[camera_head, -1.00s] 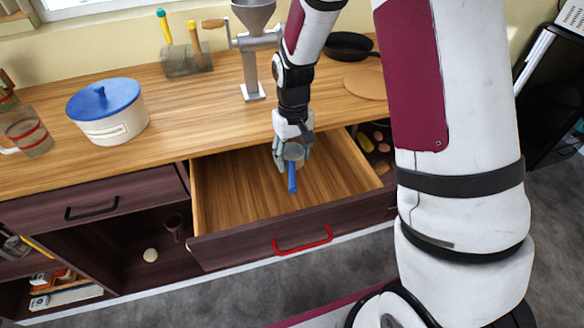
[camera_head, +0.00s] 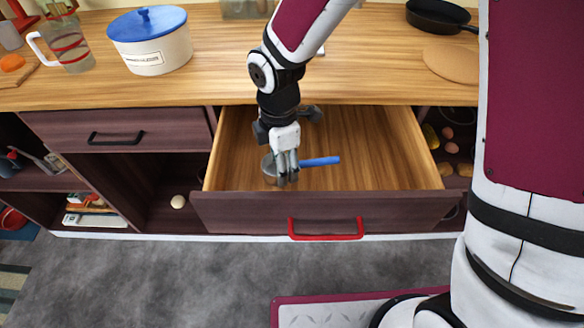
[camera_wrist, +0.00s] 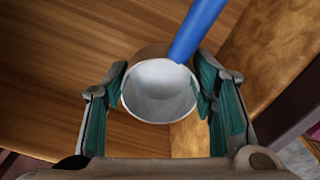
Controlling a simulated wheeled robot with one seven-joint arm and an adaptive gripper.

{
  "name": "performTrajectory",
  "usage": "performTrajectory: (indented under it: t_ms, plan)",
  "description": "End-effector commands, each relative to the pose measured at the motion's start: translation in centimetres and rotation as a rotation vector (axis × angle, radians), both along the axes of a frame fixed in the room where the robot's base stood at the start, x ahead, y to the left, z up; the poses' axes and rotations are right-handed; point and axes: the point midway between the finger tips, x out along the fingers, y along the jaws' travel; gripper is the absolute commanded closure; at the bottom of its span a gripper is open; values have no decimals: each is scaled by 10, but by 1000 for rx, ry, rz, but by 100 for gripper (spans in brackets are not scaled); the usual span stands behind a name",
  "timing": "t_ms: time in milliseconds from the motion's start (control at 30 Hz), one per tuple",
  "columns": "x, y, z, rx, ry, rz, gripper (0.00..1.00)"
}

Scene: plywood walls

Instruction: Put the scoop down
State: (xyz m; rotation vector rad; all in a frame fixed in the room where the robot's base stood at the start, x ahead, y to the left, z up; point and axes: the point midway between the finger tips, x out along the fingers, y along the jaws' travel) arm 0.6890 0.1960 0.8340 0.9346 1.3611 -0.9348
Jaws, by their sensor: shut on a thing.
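The scoop has a grey metal cup (camera_wrist: 160,92) and a blue handle (camera_head: 320,161). My gripper (camera_head: 285,178) is shut on the scoop's cup, with one finger on each side of it in the wrist view. The scoop is inside the outline of the open drawer (camera_head: 385,150), near its front wall, with the handle pointing right in the head view. The fingers partly hide the cup there. I cannot tell whether the cup touches the drawer floor.
The drawer front has a red handle (camera_head: 326,236). A blue-lidded pot (camera_head: 150,50) and a glass jug (camera_head: 68,45) stand on the wooden counter (camera_head: 215,80). A black pan (camera_head: 438,15) and a round board (camera_head: 452,62) lie at the right. The drawer's right part is bare.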

Motion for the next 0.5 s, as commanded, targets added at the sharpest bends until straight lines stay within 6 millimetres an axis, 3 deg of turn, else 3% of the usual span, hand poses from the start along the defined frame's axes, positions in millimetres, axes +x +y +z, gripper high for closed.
performTrajectory:
  t_ms: [100, 333, 500]
  plan:
    - [0, 0, -20, 1, 1, -2, 78]
    - [0, 0, -36, 1, 0, -3, 78]
    - [0, 0, -60, -1, 2, -2, 78]
